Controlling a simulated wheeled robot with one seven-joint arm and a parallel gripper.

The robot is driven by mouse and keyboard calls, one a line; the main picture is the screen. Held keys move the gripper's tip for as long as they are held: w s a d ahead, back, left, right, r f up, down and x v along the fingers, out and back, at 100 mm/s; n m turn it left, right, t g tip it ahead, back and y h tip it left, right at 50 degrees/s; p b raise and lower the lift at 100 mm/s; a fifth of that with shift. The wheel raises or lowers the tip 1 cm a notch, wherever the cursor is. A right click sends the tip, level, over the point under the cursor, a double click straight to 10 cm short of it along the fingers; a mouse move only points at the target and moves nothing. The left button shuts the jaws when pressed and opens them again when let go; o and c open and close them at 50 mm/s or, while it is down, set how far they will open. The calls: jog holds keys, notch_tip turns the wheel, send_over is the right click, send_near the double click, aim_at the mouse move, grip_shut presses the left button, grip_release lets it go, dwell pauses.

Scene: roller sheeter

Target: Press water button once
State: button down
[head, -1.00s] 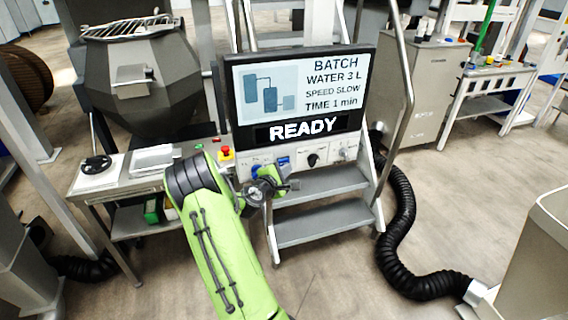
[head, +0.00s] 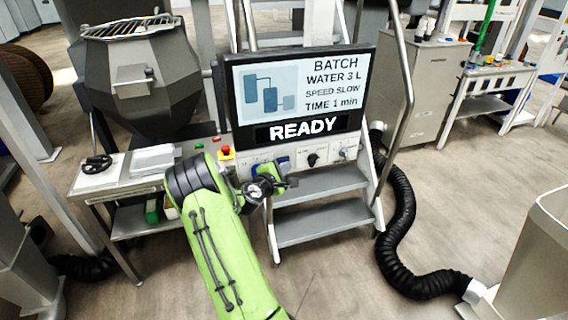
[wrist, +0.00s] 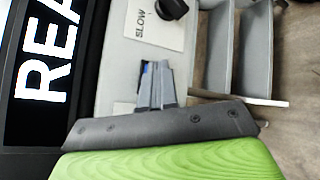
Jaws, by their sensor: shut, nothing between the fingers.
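A small blue part (head: 283,163), likely the water button, is on the control panel below the screen in the head view. Its label is not readable. In the wrist view a sliver of blue (wrist: 145,68) shows beside the fingertips, the rest hidden by them. My gripper (head: 291,183) is shut and empty, close in front of the panel. It also shows in the wrist view (wrist: 156,84), its fingers over the blue part. I cannot tell whether they touch it. The screen (head: 297,90) reads WATER 3 L, SPEED SLOW, TIME 1 min and READY.
A black knob (head: 312,159) sits right of the blue part; in the wrist view the knob (wrist: 171,9) has a SLOW label. A red emergency button (head: 226,153) is at the left. Grey steps (head: 318,212) stand below, and a black hose (head: 398,240) lies at right.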

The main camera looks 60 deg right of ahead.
jog(key=shift+w+d, duration=0.1)
dwell(0.3)
jog(key=shift+s+a, duration=0.6)
jog(key=s+a+b, duration=0.2)
jog(key=s+a, duration=0.1)
jog(key=shift+s+a+b, duration=0.25)
jog(key=shift+a+b, duration=0.05)
dwell(1.0)
